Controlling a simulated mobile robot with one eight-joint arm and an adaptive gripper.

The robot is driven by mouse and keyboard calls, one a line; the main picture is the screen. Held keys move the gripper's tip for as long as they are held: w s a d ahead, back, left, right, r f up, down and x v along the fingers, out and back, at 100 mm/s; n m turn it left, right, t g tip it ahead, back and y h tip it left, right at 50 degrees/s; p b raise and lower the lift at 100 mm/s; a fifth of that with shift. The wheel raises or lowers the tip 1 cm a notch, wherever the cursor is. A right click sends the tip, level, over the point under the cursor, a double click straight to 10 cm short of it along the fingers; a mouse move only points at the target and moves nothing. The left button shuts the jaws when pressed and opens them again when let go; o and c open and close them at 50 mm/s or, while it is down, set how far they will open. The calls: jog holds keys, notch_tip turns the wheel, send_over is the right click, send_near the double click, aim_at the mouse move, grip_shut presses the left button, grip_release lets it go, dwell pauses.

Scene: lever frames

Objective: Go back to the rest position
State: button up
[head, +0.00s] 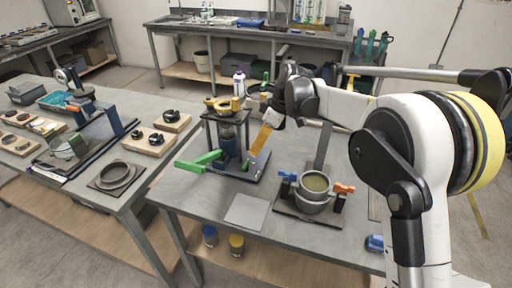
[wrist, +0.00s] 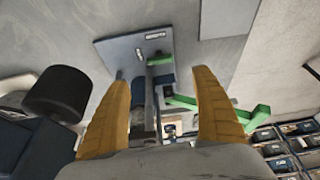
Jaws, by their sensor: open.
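My gripper (head: 258,142) is beside the right side of a lever frame (head: 228,135) on the grey middle table. In the wrist view my gripper (wrist: 162,78) has its two yellow fingers wide apart, with no object clasped between them. The frame has a dark base plate, dark posts, a yellow top piece (head: 222,104) and a green lever (head: 199,160) reaching out to the left. In the wrist view the green lever (wrist: 225,112) lies by the right finger and the base plate (wrist: 110,52) shows beyond the fingers. Whether a finger touches the frame cannot be told.
A pot (head: 314,191) in a holder with blue and orange clamps stands to the right on the table. A grey plate (head: 246,212) lies at the front. A white bottle (head: 239,83) stands behind the frame. The left table (head: 127,200) holds trays and wooden boards.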

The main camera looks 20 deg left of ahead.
dwell(0.3)
jog(key=s+d+r+m+t, duration=0.1)
jog(key=s+d+r+m, duration=0.25)
jog(key=d, duration=0.25)
jog(key=s+d+r+m+t+h, duration=0.1)
jog(key=s+d+r+m, duration=0.2)
jog(key=d, duration=0.4)
jog(key=s+d+r+m+t, duration=0.1)
jog(key=s+d+r, duration=0.3)
jog(key=d+r, duration=0.15)
jog(key=s+d+f+m+t+h, duration=0.1)
jog(key=s+d+f+m+t, duration=0.1)
jog(key=s+d+m, duration=0.3)
jog(key=s+d+f+m+t+h, duration=0.1)
jog(key=s+d+f+m+h, duration=0.1)
jog(key=s+d, duration=1)
jog(key=s+f+m, duration=0.1)
jog(key=s+m, duration=0.1)
jog(key=shift+s+d+m+t, duration=0.25)
jog(key=shift+s+m+t, duration=0.1)
jog(key=shift+s+t, duration=0.05)
jog(key=shift+f, duration=0.1)
